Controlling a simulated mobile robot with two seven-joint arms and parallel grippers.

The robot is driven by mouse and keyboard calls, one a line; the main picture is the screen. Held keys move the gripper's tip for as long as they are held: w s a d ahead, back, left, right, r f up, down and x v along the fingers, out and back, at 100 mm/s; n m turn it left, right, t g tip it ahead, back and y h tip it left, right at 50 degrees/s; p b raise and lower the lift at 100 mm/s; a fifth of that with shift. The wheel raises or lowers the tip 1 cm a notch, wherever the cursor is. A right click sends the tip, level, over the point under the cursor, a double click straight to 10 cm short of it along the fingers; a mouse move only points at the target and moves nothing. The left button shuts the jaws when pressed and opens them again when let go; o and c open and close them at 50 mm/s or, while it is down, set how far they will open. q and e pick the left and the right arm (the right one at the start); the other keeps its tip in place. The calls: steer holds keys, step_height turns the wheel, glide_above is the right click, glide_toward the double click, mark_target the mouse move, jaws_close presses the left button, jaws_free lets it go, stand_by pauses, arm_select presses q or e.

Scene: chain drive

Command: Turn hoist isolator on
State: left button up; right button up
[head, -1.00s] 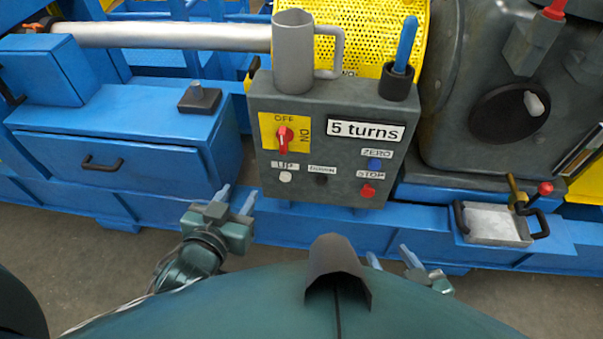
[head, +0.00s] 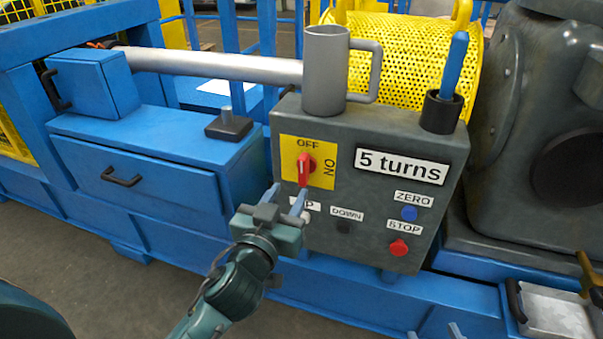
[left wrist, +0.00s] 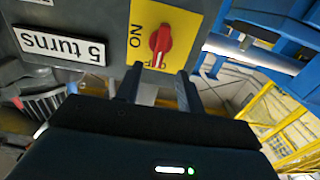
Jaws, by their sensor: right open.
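The hoist isolator is a red rotary knob (head: 304,168) on a yellow plate (head: 322,172) marked OFF above and ON at the right. Its handle stands upright, in line with OFF. The knob also shows in the left wrist view (left wrist: 160,42). My left gripper (head: 287,194) is open and empty, just below and left of the knob in the head view. In the left wrist view its two fingers (left wrist: 157,82) are spread, pointing at the plate and apart from the knob. My right gripper (head: 435,332) shows only its fingertips at the bottom edge, open.
The grey control box (head: 375,135) carries a "5 turns" display (head: 401,166), a blue ZERO button (head: 408,213) and a red STOP button (head: 398,247). A grey mug (head: 325,70) and a blue-handled tool in a black cup (head: 441,111) stand on top. A blue drawer (head: 140,185) is at left.

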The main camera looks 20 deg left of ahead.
mark_target(301, 172)
arm_select(q)
steer(key=w, duration=0.8)
steer(key=shift+d+b, duration=0.15)
steer(key=shift+b, duration=0.2)
steer(key=shift+c, duration=0.6)
jaws_close()
